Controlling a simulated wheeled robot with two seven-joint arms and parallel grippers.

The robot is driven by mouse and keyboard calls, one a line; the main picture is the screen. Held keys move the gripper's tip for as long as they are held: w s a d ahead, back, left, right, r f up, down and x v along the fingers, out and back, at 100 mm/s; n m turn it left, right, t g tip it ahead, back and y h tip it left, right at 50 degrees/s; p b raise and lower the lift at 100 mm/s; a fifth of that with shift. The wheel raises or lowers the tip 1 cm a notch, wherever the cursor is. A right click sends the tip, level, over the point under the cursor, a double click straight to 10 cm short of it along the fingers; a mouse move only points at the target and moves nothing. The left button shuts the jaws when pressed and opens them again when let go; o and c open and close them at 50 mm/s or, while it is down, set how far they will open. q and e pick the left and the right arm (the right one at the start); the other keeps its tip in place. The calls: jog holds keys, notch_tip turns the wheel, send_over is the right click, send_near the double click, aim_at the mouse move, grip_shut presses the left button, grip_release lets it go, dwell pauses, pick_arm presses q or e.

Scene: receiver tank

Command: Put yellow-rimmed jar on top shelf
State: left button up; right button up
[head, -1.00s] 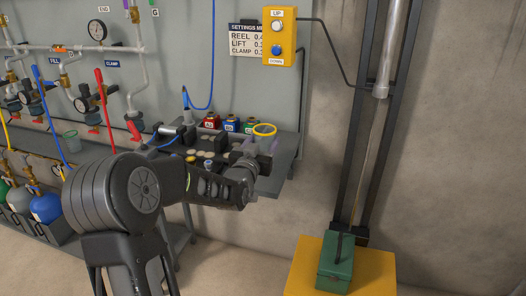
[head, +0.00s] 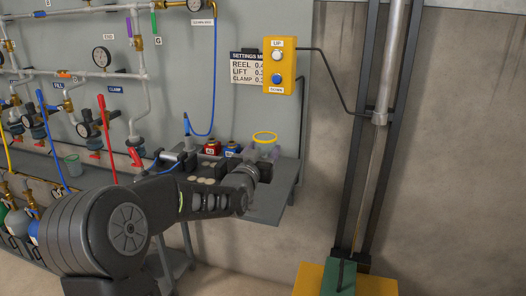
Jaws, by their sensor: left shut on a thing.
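The yellow-rimmed jar (head: 265,138) is in the head view, over the right end of the grey bench (head: 268,209). Its rim is a bright yellow ring and its body looks pale and see-through. It looks upright. My left gripper (head: 265,162) is shut on the jar, below the rim; my own wrist hides part of the grip. The jar appears to be held above the bench top. My right gripper is not in view. I cannot make out the top shelf for sure.
A red container (head: 211,146) and a blue one (head: 232,149) stand left of the jar. A yellow UP button box (head: 279,65) hangs above. A lift rail (head: 370,150) stands right, with a green case (head: 339,279) at its foot. Bare wall lies between.

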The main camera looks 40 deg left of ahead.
pick_arm(q)
jog(key=shift+d, duration=0.1)
jog(key=s+d+f+m+h+p, duration=0.1)
jog(key=d+p, duration=0.5)
jog(key=d, duration=0.8)
jog(key=s+d+f+m+t+h+p, duration=0.1)
jog(key=d+f+h+p, duration=0.3)
jog(key=d, duration=1)
notch_tip(320, 180, down, 2)
jog(key=m+p, duration=0.1)
jog(key=p, duration=0.2)
jog(key=shift+d+m+h, duration=0.25)
jog(key=shift+m+h, duration=0.15)
jog(key=shift+a, duration=0.1)
